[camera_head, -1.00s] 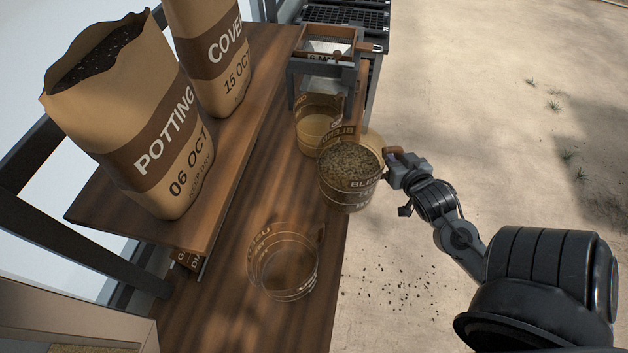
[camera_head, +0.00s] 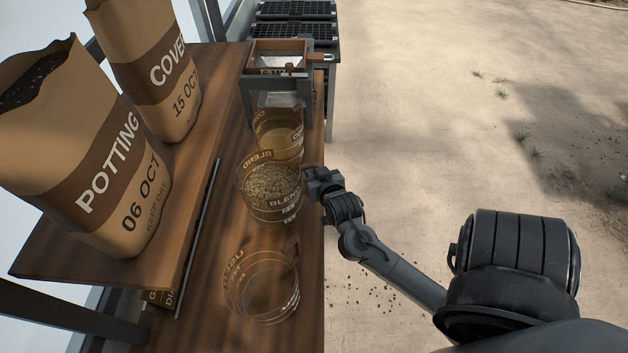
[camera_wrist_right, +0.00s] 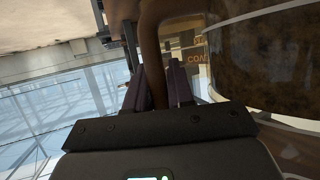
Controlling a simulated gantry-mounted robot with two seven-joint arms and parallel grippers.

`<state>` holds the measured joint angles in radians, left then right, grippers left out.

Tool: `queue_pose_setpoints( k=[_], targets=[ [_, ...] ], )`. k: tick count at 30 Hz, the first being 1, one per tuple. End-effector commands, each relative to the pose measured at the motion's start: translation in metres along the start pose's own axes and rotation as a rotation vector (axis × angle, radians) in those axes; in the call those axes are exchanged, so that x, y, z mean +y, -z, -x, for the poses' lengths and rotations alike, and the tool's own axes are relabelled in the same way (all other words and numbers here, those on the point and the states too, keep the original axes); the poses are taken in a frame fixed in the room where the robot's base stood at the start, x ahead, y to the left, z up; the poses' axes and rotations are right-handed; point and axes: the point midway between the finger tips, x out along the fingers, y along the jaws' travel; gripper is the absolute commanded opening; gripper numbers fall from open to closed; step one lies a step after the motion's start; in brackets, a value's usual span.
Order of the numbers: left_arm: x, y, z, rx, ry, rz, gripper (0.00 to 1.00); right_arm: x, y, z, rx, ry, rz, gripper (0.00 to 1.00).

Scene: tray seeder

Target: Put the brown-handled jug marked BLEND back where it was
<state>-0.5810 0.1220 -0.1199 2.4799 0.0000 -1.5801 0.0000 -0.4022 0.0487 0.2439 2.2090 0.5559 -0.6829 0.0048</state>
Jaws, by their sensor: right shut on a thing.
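The clear jug marked BLEND (camera_head: 270,192), filled with a speckled brownish mix, is upright at the bench between two other jugs. I cannot tell whether its base touches the bench. My right gripper (camera_head: 314,182) is at its right side. In the right wrist view my right gripper (camera_wrist_right: 160,88) is shut on the jug's brown handle (camera_wrist_right: 152,45), and the jug's clear wall (camera_wrist_right: 222,45) fills the upper right. My left gripper is not in view.
An empty clear jug (camera_head: 262,288) stands nearer on the wooden bench (camera_head: 205,300). A jug with pale contents (camera_head: 280,135) stands behind, by a sieve stand (camera_head: 290,62). POTTING (camera_head: 105,185) and COVER (camera_head: 160,75) bags stand on the raised shelf at left.

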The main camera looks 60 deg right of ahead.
Motion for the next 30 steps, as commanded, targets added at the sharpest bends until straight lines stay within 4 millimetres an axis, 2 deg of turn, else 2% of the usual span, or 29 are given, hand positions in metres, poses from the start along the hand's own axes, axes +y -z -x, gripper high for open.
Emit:
queue_pose_setpoints(
  k=[4, 14, 27, 28, 30],
  targets=[
    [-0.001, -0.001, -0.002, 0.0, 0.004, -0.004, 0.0, -0.001, -0.003, -0.002, 0.005, 0.0, -0.003, 0.0],
    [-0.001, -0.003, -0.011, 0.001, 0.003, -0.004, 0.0, 0.0, -0.034, -0.015, 0.005, 0.002, -0.002, 0.0],
    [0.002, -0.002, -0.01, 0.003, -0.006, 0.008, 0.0, 0.0, -0.037, -0.016, 0.005, 0.002, -0.004, 0.0],
    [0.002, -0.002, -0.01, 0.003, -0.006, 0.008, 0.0, 0.001, -0.04, -0.016, -0.001, 0.001, 0.0, 0.25],
    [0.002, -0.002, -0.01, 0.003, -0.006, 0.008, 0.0, 0.001, -0.04, -0.016, -0.001, 0.001, 0.0, 0.36]
  ],
)
